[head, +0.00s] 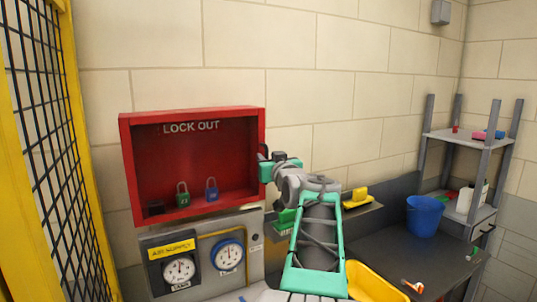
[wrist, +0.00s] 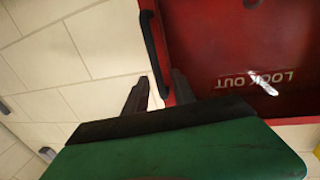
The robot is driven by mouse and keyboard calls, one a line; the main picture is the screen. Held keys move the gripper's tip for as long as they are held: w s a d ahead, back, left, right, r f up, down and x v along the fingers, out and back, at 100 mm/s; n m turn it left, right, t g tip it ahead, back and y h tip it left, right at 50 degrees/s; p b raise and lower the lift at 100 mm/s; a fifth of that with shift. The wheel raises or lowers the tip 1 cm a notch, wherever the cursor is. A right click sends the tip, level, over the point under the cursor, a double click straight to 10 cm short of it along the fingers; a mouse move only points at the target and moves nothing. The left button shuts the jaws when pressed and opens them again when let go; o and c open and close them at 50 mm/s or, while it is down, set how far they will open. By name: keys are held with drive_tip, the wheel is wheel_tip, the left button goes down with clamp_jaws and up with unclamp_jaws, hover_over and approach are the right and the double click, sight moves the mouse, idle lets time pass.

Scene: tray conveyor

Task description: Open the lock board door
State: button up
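The red lock board (head: 190,112), marked LOCK OUT, hangs on the wall at the left in the head view. A green padlock (head: 183,199) and a blue padlock (head: 211,194) show inside. A glare streak in the wrist view suggests a clear front, but I cannot tell for sure. The wrist view shows the board (wrist: 215,40) upside down, with a black handle (wrist: 153,50) along its edge. My gripper (wrist: 161,78) is open, its dark fingers apart on either side of the handle's near end. In the head view my gripper (head: 266,168) is at the board's right edge.
Gauges (head: 180,271) on a grey panel sit below the board. A yellow mesh fence (head: 75,150) stands at the left. A dark bench (head: 395,250) with a blue bucket (head: 424,216) and yellow tray (head: 370,283) is at the right, beside a grey shelf (head: 460,139).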

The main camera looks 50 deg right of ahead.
clamp_jaws()
idle(0.3)
idle(1.1)
